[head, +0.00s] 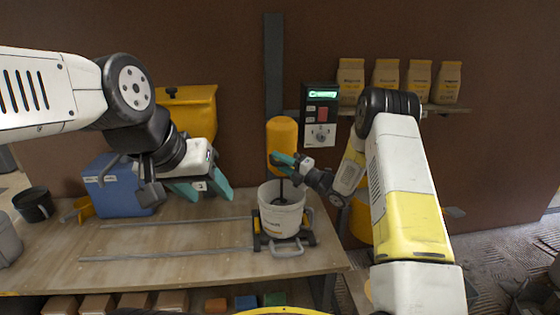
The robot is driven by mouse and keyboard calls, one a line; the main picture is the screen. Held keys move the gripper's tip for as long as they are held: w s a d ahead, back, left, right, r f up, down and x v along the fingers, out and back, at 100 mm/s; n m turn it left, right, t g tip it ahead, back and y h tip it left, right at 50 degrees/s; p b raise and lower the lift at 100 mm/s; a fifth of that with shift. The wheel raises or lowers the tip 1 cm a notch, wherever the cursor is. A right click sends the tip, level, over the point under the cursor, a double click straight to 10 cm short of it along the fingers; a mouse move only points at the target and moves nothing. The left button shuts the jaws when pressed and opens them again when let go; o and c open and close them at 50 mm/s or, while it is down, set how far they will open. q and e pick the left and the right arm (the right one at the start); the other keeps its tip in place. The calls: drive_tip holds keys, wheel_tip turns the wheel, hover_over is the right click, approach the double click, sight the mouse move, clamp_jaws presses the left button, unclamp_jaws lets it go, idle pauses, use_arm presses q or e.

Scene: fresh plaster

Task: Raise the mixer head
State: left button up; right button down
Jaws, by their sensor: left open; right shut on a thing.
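The mixer head (282,133) is a yellow rounded housing in front of a dark upright column (274,60). A dark shaft (281,188) runs down from it into a white bucket (283,222) on the bench, so the tool's lower end is hidden inside. My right gripper (280,163), with teal fingers, is at the lower part of the mixer head, above the bucket's rim. It is shut on the mixer head there; the exact part gripped is hard to make out. My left gripper (203,190) is open and empty over the bench, left of the bucket.
A control box (320,115) with a green display and red button is right of the column. The bucket stands in a wheeled frame by two rails (165,255). A blue box (118,185) and black bucket (34,204) stand left. Paper bags (386,78) line a shelf.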

drive_tip(key=shift+r, duration=0.25)
wheel_tip(320, 180, up, 19)
idle(0.6)
drive_tip(key=shift+a+r, duration=0.1)
drive_tip(key=shift+r, duration=0.05)
drive_tip(key=c, duration=1.4)
unclamp_jaws()
drive_tip(key=shift+o, duration=0.5)
drive_tip(key=shift+s+f, duration=0.1)
drive_tip(key=shift+f, duration=0.25)
drive_tip(key=v, duration=0.7)
drive_tip(key=shift+d, duration=0.4)
drive_tip(key=shift+s, duration=0.15)
drive_tip(key=shift+d+f, duration=0.1)
